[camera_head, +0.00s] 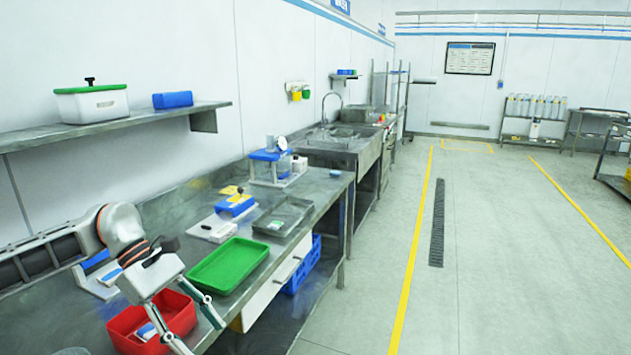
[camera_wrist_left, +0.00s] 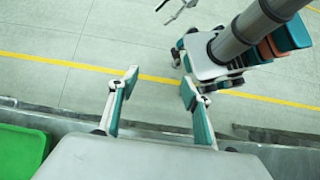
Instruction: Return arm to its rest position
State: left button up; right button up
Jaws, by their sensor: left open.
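My left gripper (camera_head: 203,335) is in the head view at the lower left, open and empty. Its fingers point down and to the right, over or in front of the red bin (camera_head: 125,325); I cannot tell the height between them. In the left wrist view the two fingers of my left gripper (camera_wrist_left: 157,84) are spread apart with only floor and bench edge beyond them. A part of my other arm shows at the upper right of that view, with what looks like my right gripper (camera_wrist_left: 178,12) small at the top edge; its jaw state is unclear.
A green tray (camera_head: 228,265) lies on the steel bench right of the gripper. A grey tray (camera_head: 283,216), a blue box (camera_head: 236,206) and a blue-topped device (camera_head: 270,155) stand farther back. A wall shelf (camera_head: 120,126) hangs above. The floor to the right is clear.

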pick_arm(q)
jog(key=s+d+n+t+h, duration=0.2)
jog(key=d+n+t+h, duration=0.3)
jog(key=d+n, duration=0.55)
jog(key=s+d+n+t+h, duration=0.2)
jog(key=d+n+t+h, duration=0.1)
jog(key=d+n+h, duration=0.75)
jog(key=w+a+f+n+t+y, duration=0.1)
jog(key=a+f+n+t+y, duration=0.55)
jog(key=n, duration=0.55)
jog(key=a+f+n+t+y, duration=0.3)
jog(key=f+n+t+y, duration=0.1)
jog(key=f+n+y, duration=0.55)
jog(key=s+a+f+n+g+y, duration=0.2)
jog(key=s+a+f+n, duration=0.3)
jog(key=s+f+n, duration=0.1)
jog(key=s+a+f+n+g+y, duration=0.2)
jog(key=s+a+f+n, duration=0.3)
jog(key=f, duration=0.6)
jog(key=s+n, duration=0.1)
jog(key=s, duration=0.1)
jog(key=shift+s+g, duration=0.35)
jog(key=shift+s, duration=0.05)
